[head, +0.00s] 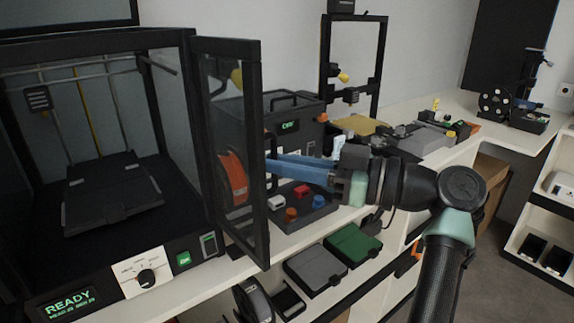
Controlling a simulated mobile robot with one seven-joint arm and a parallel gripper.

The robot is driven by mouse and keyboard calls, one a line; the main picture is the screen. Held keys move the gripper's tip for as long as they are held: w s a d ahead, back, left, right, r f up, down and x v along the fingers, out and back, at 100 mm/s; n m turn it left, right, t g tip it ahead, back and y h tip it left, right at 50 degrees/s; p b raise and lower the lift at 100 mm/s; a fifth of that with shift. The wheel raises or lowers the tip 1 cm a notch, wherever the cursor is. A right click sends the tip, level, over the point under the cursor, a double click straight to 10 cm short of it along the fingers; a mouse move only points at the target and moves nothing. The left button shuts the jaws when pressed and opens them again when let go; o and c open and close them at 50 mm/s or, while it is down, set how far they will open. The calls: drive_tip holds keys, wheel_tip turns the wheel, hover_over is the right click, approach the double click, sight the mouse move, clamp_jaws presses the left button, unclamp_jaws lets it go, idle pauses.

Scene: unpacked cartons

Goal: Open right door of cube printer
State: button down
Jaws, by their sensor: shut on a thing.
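The cube printer (85,45) stands at the left, a dark frame with a bed inside and a front panel reading READY. Its right door (257,200), a dark frame around a clear pane, is swung outward from the printer's right post, and the front opening is uncovered. My gripper (274,167), with blue fingers, comes from the right and meets the door's free outer edge about mid-height. It is shut there on the door; the fingertips and the exact part gripped, perhaps a handle, are partly hidden behind the frame.
Behind the door are an orange spool (232,178), a dark box with a green display (295,107) and a tray (325,212) of small coloured parts. A lower shelf holds grey (315,268) and green (352,243) boxes. Free floor shows at right.

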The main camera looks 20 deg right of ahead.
drive_tip(key=shift+a+r, duration=0.15)
drive_tip(key=shift+a, duration=0.15)
drive_tip(key=c, duration=0.9)
unclamp_jaws()
drive_tip(key=shift+w+a, duration=0.2)
drive_tip(key=shift+s+d, duration=0.1)
drive_tip(key=shift+d, duration=0.15)
drive_tip(key=b+v, duration=0.1)
drive_tip(key=v, duration=1.2)
